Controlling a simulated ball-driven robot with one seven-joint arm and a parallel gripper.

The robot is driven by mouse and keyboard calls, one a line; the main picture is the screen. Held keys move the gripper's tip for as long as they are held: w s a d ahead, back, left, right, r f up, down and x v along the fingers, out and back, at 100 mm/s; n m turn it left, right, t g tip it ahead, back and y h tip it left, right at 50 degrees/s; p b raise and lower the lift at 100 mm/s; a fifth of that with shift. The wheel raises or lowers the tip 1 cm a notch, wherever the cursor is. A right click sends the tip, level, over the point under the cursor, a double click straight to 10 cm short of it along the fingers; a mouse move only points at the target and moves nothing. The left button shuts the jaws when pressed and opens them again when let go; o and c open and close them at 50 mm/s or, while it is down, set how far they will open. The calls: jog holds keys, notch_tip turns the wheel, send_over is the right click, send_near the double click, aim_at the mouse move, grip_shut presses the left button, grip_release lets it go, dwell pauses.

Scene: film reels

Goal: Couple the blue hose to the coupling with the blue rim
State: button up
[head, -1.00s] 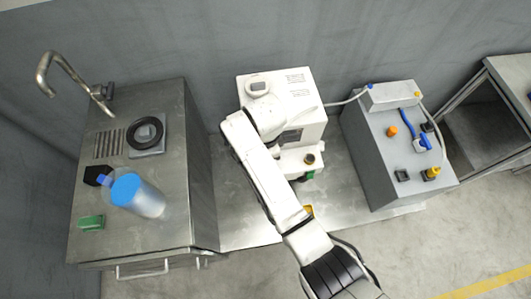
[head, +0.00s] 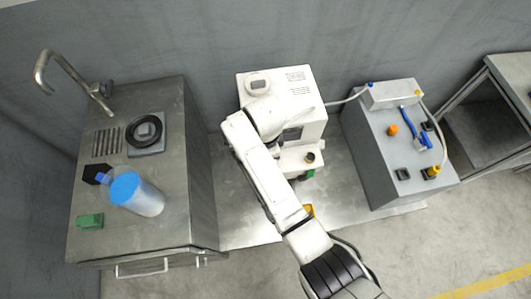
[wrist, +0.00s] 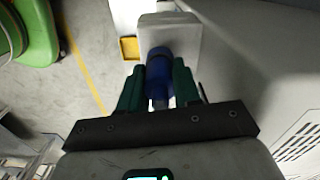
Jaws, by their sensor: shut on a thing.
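My gripper (wrist: 158,92) has dark green fingers shut on the blue end of the blue hose (wrist: 159,62) in the wrist view. This end points at a pale block (wrist: 178,28) of the white machine; I cannot tell whether they touch. In the head view the gripper and held end are hidden behind my white arm. A pale hose (head: 347,99) runs from a blue fitting (head: 370,85) on the grey console to the white machine (head: 285,90). A dark coupling with a yellowish rim (head: 310,158) sits on the machine's front shelf. I cannot make out a blue rim.
The grey console (head: 380,160) at right carries an orange knob (head: 393,130), a blue-handled item (head: 410,117) and a yellow plug (head: 433,171). The left steel bench (head: 180,150) holds a blue-capped bottle (head: 140,195) and a green block (head: 90,221). Bare tabletop lies between bench and machine.

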jog(key=o, duration=0.8)
jog(key=shift+c, duration=0.2)
notch_tip(320, 180, up, 3)
jog(key=p, duration=0.3)
jog(key=shift+r+p, duration=0.45)
jog(key=shift+r, duration=3.5)
